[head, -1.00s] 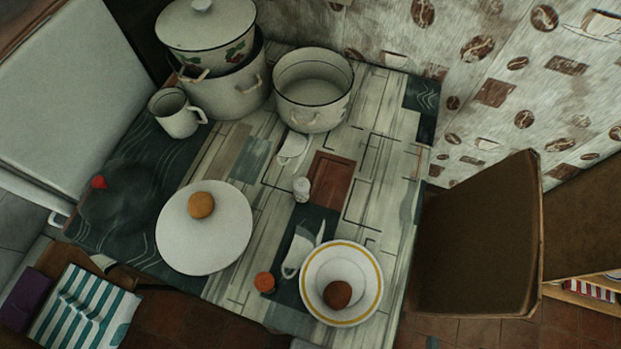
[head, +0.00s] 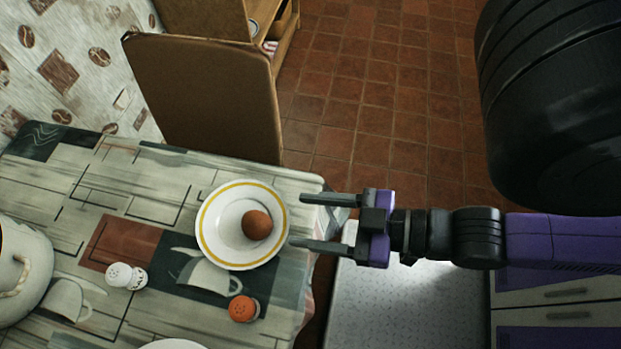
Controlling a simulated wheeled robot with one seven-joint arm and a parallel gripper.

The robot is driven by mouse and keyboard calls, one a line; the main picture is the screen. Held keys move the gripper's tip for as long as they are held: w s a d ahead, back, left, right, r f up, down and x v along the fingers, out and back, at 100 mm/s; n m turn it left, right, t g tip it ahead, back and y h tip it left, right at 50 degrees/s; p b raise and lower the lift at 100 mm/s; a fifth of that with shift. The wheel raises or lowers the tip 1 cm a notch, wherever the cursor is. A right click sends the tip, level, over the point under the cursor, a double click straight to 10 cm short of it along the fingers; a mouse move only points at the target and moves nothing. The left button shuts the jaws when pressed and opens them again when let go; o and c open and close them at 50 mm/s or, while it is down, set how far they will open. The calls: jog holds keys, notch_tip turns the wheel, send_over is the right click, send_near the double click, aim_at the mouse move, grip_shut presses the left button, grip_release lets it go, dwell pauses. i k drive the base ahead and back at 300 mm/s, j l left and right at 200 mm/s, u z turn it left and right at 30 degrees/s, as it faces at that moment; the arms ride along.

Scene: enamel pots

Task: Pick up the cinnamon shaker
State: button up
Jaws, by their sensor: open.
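A small shaker with an orange top (head: 243,309), which looks like the cinnamon shaker, stands on the patterned tablecloth (head: 160,208) near the table's front edge. A second, white shaker (head: 126,276) with a holed cap is to its left. I cannot read a label on either. My gripper (head: 298,220) comes in from the right with its two fingers pointing left. It is open and empty, seen over the table's right edge beside the plate. The orange-topped shaker is below and left of the fingers in the picture, apart from them.
A white plate with a yellow ring (head: 211,248) holds a brown round thing (head: 256,225) near the gripper. A white enamel pot (head: 22,272) is at the left edge. A brown chair (head: 205,95) stands behind the table. A light counter (head: 400,305) lies below my arm.

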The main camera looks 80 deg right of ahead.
aim_at(242, 309)
jog(key=k+l+u, duration=0.15)
jog(key=l, duration=0.25)
jog(key=l+u, duration=0.2)
jog(key=l, duration=0.15)
jog(key=k+l+u, duration=0.15)
jog(key=l, duration=0.2)
jog(key=k+l+u, duration=0.15)
jog(key=l, duration=0.2)
jog(key=k, duration=0.05)
